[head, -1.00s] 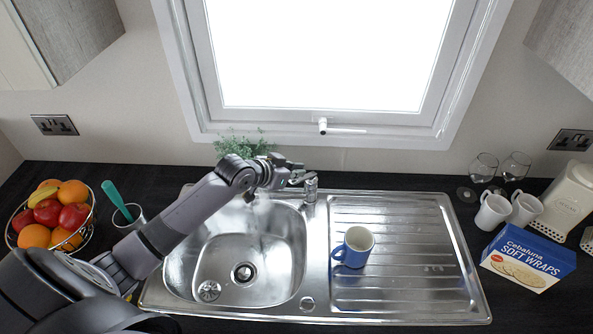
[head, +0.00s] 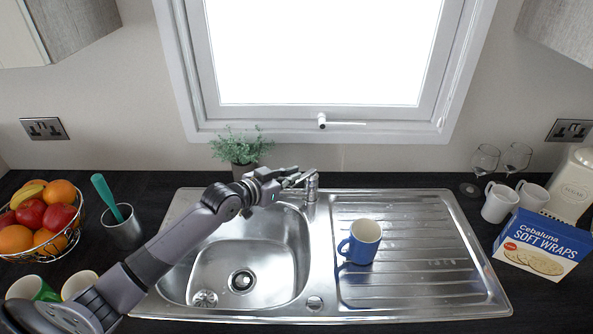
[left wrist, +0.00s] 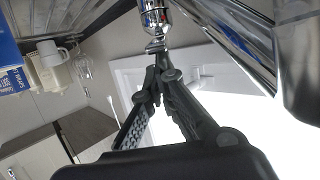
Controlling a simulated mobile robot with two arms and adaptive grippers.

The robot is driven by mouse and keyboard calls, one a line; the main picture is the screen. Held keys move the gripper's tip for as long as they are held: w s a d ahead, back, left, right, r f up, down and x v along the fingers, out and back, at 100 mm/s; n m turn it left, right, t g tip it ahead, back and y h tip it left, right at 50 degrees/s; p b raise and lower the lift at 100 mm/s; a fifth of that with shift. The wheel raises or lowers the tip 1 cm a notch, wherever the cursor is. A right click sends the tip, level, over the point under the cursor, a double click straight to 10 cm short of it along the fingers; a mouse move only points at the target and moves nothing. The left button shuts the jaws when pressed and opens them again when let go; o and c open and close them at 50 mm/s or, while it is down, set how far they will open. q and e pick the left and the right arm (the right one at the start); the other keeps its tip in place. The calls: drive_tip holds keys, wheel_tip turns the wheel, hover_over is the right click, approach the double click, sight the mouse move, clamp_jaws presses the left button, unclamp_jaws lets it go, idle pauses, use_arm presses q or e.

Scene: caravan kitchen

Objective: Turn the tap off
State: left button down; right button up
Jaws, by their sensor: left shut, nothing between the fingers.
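The chrome tap (head: 312,188) stands upright at the back of the steel sink (head: 318,262), between the bowl and the drainer. My left gripper (head: 304,178) reaches in from the left across the bowl, with its fingertips close beside the upper part of the tap. In the left wrist view, the left gripper (left wrist: 155,47) is shut with nothing between its fingers, and its tips are at or very near the chrome tap body (left wrist: 153,18). I cannot tell whether they touch. The spout is mostly hidden by my arm, and I cannot make out running water.
A blue mug (head: 360,242) stands on the drainer. A potted plant (head: 241,150) is behind my gripper, below the window. A fruit basket (head: 42,222) and a steel cup (head: 124,230) stand left; white mugs (head: 500,202) and a wraps box (head: 541,243) stand right.

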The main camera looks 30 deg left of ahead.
use_arm(q)
drive_tip(key=shift+s+r, duration=0.15)
drive_tip(key=shift+r, duration=0.15)
drive_tip(key=r+p, duration=0.4)
drive_tip(key=shift+w+d+r+p, duration=0.1)
drive_tip(key=shift+w+r+p, duration=0.1)
drive_tip(key=shift+r+p, duration=0.15)
use_arm(e)
wheel_tip(320, 180, up, 5)
drive_tip(key=s, duration=0.1)
use_arm(q)
drive_tip(key=b+v, duration=0.4)
drive_tip(key=v, duration=0.6)
drive_tip(key=shift+f, duration=0.35)
use_arm(e)
wheel_tip(320, 180, down, 4)
drive_tip(key=shift+a+f, duration=0.1)
drive_tip(key=shift+f, duration=0.05)
